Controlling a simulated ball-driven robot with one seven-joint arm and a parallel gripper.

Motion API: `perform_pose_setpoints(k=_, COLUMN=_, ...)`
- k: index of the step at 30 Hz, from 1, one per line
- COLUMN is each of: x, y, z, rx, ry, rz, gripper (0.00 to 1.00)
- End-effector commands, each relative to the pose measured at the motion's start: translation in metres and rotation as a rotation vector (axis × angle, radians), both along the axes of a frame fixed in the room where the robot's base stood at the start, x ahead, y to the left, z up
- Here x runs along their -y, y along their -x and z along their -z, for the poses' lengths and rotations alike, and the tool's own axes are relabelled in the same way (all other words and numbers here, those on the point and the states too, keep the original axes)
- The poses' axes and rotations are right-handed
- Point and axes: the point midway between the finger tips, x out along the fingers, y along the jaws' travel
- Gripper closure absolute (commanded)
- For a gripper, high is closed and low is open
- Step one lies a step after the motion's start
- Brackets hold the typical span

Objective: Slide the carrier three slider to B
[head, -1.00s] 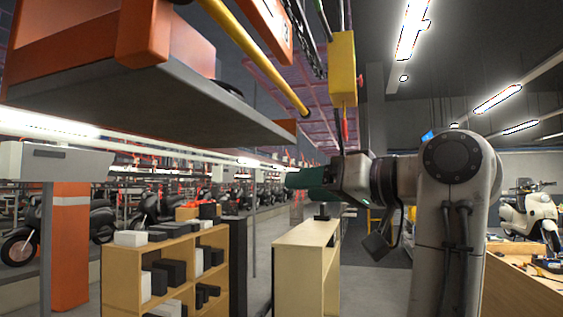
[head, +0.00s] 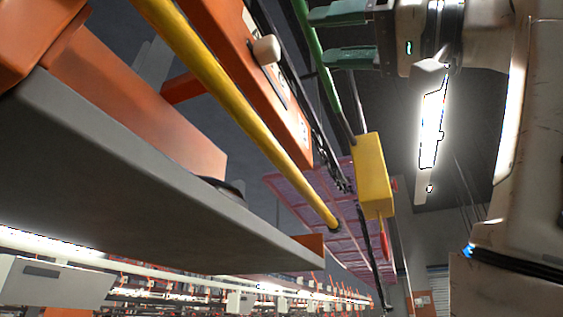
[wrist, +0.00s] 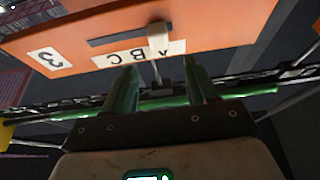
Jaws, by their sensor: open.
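The orange carrier (head: 225,55) hangs at the upper middle of the head view. The wrist view shows its face upside down (wrist: 225,20), with a "3" label (wrist: 49,58) and a white strip lettered A, B, C (wrist: 130,58). The slider's pale knob (head: 266,50) sits in a dark slot; in the wrist view the knob (wrist: 158,36) is at the slot's right end, by the A. My gripper (head: 320,37) is open, its green fingers pointing at the carrier. In the wrist view, the knob lies ahead of the gap between the fingers (wrist: 160,75), apparently untouched.
A yellow bar (head: 235,110) runs below the carrier, and a yellow box (head: 374,175) hangs to its right. A chain and a green rail (wrist: 235,92) run past the fingers. A grey-edged shelf (head: 130,185) fills the left.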

Motion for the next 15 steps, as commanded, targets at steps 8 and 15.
perform_pose_setpoints(k=8, x=-0.045, y=-0.017, z=-0.024, rx=-0.002, ry=0.001, rz=-0.002, gripper=0.43)
perform_pose_setpoints(k=15, x=-0.07, y=-0.026, z=-0.033, rx=-0.001, ry=0.0, rz=0.001, gripper=0.43)
